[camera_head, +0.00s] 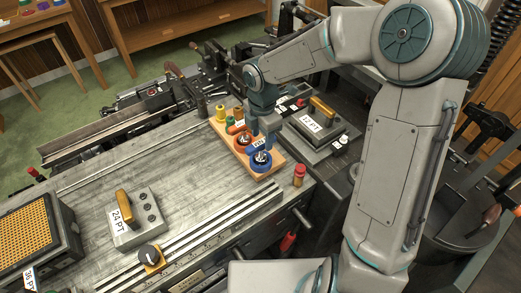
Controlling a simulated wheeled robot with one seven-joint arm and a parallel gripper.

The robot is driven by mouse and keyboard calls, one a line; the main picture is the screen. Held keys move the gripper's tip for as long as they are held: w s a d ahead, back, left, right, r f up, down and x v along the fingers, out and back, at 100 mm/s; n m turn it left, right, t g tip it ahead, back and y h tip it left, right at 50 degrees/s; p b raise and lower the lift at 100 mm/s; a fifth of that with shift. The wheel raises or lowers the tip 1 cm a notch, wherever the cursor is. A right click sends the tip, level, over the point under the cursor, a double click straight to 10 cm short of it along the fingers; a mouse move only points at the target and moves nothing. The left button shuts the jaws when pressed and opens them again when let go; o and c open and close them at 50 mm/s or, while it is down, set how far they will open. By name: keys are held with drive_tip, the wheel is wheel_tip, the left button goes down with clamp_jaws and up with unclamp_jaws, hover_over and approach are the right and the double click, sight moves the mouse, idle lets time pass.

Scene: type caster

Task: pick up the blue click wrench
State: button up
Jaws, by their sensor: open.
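The blue click wrench (261,167) is a round blue piece with a dark and pale centre. It sits at the near end of a wooden board (270,173) on the metal bench. My gripper (262,143) points down just above it, over its far side. The jaws are open and look empty. The gripper and wrist hide part of the board behind the wrench. At this size I cannot tell whether the fingertips touch the wrench.
An orange round piece (242,143) sits close behind the wrench, with a green one (230,121) farther back. A red-topped post (299,175) stands to the right. The 12 PT block (323,122) and 24 PT block (131,222) flank the board. Bare bench (190,185) lies left.

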sight(261, 142)
drive_tip(key=shift+w+a+f+b, duration=0.1)
drive_tip(key=shift+f+b, duration=1.2)
drive_tip(key=shift+b, duration=0.05)
drive_tip(key=shift+a+f+b, duration=0.1)
drive_tip(key=shift+f+b, duration=1.15)
drive_tip(key=shift+b, duration=0.1)
clamp_jaws()
